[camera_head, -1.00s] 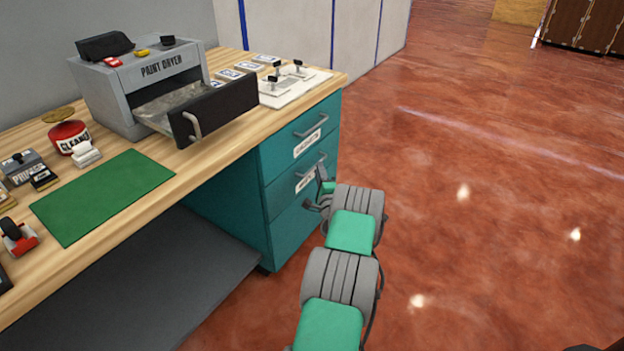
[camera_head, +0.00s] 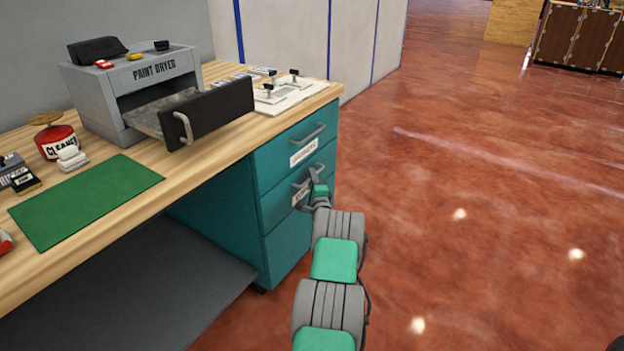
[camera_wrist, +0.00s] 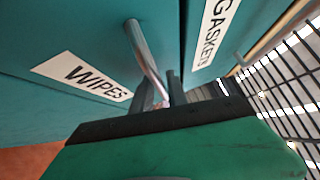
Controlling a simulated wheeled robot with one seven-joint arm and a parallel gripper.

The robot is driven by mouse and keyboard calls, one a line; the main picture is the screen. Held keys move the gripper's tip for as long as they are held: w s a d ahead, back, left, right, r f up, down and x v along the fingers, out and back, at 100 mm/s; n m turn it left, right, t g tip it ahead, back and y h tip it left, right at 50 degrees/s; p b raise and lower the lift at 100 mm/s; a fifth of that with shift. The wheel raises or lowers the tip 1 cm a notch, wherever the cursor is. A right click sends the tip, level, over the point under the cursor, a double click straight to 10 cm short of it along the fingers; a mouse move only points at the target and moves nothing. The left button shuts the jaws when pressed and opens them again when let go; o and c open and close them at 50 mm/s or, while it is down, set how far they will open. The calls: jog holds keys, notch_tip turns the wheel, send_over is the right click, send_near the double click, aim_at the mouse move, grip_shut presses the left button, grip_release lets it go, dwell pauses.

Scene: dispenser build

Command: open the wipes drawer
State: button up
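The wipes drawer (camera_head: 275,201) is the middle drawer of the teal cabinet, and its front looks flush with the cabinet. Its white WIPES label (camera_wrist: 82,76) is readable in the wrist view. The drawer's metal bar handle (camera_wrist: 146,58) runs down to my gripper's dark fingers (camera_wrist: 168,90), where its lower end is partly hidden. In the head view my gripper (camera_head: 315,181) is at this handle, partly covering it and the label. The fingers are close to or around the bar; I cannot tell whether they are closed on it.
The gaskets drawer (camera_head: 298,139), with its own handle, is directly above. The wooden worktop (camera_head: 190,172) carries a paint dryer (camera_head: 135,85) with its tray pulled out. Red floor (camera_head: 480,190) to the right of the cabinet is clear.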

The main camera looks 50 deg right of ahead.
grip_shut()
dwell(1.3)
